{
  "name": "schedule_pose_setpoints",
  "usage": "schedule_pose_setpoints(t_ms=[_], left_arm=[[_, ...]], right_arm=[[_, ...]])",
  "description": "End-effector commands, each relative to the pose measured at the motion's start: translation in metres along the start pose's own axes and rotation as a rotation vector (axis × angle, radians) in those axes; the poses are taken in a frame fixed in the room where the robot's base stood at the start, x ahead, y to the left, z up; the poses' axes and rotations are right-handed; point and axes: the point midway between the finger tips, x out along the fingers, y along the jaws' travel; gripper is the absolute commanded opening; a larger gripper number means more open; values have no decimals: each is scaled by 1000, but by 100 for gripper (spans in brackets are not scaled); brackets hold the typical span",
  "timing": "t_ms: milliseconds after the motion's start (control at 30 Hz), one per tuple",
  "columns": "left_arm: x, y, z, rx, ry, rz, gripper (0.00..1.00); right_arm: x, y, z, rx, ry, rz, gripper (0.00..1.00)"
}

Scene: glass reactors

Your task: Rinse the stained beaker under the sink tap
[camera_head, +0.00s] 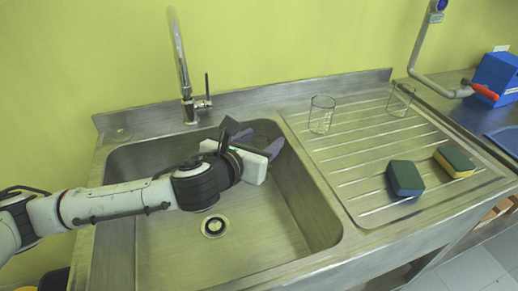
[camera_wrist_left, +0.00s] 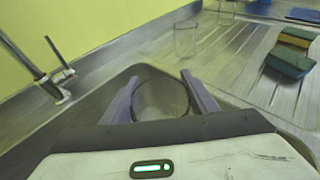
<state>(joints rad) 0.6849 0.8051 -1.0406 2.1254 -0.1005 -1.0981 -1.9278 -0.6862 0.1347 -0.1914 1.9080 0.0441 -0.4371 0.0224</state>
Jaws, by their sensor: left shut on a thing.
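My left gripper (camera_head: 259,142) reaches over the sink basin (camera_head: 165,240) from the left and is shut on a glass beaker. In the left wrist view the round beaker (camera_wrist_left: 162,99) sits between the two purple-grey fingers. In the head view the gripper mostly hides it, and I cannot make out a stain on it. The tap (camera_head: 182,75) stands at the back of the sink, left of the held beaker, with an upright lever (camera_head: 207,88). I cannot see water running. The tap also shows in the left wrist view (camera_wrist_left: 50,75). My right gripper is out of view.
Two clear beakers (camera_head: 321,115) (camera_head: 400,99) stand on the ridged drainboard (camera_head: 350,165) at right. A drain (camera_head: 214,226) is in the basin floor. A blue box (camera_head: 497,75) and a red-handled arm are far right.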

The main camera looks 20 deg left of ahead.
Motion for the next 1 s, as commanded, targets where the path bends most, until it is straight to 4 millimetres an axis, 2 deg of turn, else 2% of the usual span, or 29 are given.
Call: schedule_pose_setpoints(t_ms=[33,100,267,1000], left_arm=[[6,-2,-10,8,4,-8,30],[10,-3,-17,16,3,-17,30],[13,2,-22,20,2,-21,30],[25,73,-32,20,1,-18,30]], right_arm=[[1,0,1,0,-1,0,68],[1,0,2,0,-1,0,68],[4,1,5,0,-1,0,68],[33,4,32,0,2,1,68]])
